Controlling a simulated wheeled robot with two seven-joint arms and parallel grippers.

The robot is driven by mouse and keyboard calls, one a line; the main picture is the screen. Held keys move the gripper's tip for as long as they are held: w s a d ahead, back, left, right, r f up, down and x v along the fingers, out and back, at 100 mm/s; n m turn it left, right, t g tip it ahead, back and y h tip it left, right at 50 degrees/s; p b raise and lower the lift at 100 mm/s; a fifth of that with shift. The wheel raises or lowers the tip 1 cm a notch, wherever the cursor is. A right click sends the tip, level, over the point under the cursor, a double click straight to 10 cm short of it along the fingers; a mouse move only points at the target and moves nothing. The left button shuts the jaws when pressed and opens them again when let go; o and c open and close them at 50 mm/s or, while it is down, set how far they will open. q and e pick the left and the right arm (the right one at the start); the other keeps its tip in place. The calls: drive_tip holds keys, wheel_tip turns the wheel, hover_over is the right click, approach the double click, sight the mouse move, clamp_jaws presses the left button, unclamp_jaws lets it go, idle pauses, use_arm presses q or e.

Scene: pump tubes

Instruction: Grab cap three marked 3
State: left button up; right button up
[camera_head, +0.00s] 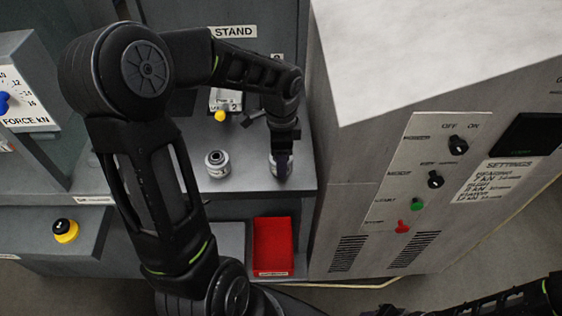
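My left gripper (283,158) points down at the right end of the grey stand shelf. It is directly over a small grey cylindrical cap (272,167), and its fingers hide most of it. I cannot tell whether the fingers are closed on this cap. A second, similar grey cap (217,163) stands upright on the shelf to the left, apart from the gripper. No number 3 is readable on either cap. My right arm shows only at the lower right edge, and its gripper is out of view.
Behind the caps is a small fixture with a yellow knob (220,116) and a dark lever (252,118). A red tray (273,246) sits below the shelf (245,190). A grey control cabinet (340,180) stands close on the right. A yellow-black button (65,231) is at left.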

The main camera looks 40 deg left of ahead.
use_arm(q)
clamp_jaws()
drive_tip(key=shift+r, duration=0.2)
wheel_tip(320, 180, up, 10)
drive_tip(key=shift+f+b, duration=0.15)
drive_tip(key=shift+b, duration=0.25)
idle(0.4)
